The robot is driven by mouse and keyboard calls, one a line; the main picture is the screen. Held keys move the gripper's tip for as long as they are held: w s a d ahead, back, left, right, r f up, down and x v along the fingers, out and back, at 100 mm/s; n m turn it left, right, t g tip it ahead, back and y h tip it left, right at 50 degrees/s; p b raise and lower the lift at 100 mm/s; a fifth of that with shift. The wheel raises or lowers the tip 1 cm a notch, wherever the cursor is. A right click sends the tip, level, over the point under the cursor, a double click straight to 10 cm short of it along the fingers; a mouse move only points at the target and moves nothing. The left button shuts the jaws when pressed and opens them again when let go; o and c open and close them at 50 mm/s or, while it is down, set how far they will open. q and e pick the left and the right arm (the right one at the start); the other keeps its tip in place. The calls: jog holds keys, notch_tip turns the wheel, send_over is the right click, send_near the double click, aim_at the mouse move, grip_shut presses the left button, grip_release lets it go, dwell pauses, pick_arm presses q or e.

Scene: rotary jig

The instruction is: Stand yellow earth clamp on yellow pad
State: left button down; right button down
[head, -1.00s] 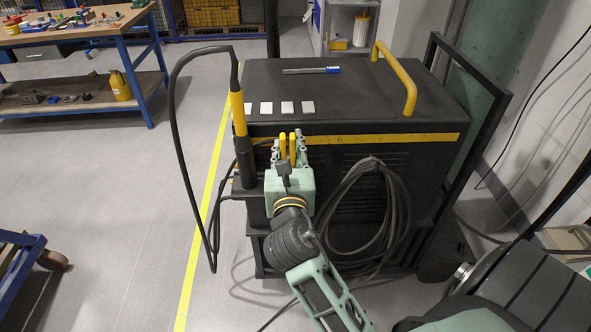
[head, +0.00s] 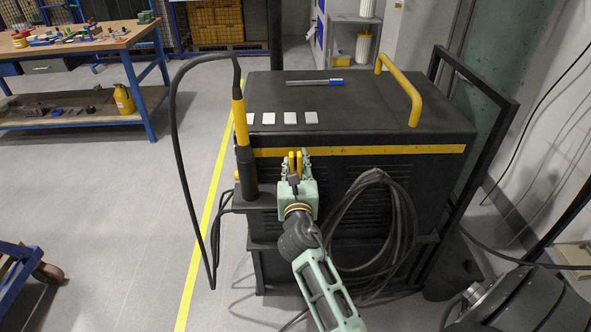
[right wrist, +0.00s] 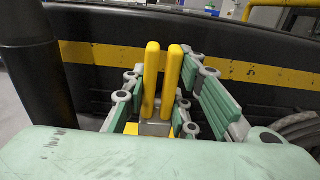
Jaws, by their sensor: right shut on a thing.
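The yellow earth clamp (head: 291,161), seen by its two upright yellow handles, is in my right gripper (head: 294,168) at the front of the dark machine. In the right wrist view the clamp (right wrist: 151,80) stands upright between the green-padded fingers of my right gripper (right wrist: 158,108), which are shut on its grey lower part. A small yellow patch (right wrist: 133,128), possibly the yellow pad, shows low behind the gripper body. The clamp's bottom is hidden, so I cannot tell whether it touches the pad. My left gripper is not in view.
A black-and-yellow torch (head: 241,135) stands upright left of the gripper, with its cable looping left. Coiled black cable (head: 385,215) hangs close on the right. White squares (head: 290,118) and a marker (head: 315,82) lie on the machine top (head: 345,105).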

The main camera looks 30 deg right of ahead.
jog(key=shift+r, duration=0.15)
jog(key=c, duration=1.4)
grip_release()
jog(key=shift+f, duration=0.25)
jog(key=shift+c, duration=0.2)
jog(key=shift+r, duration=0.2)
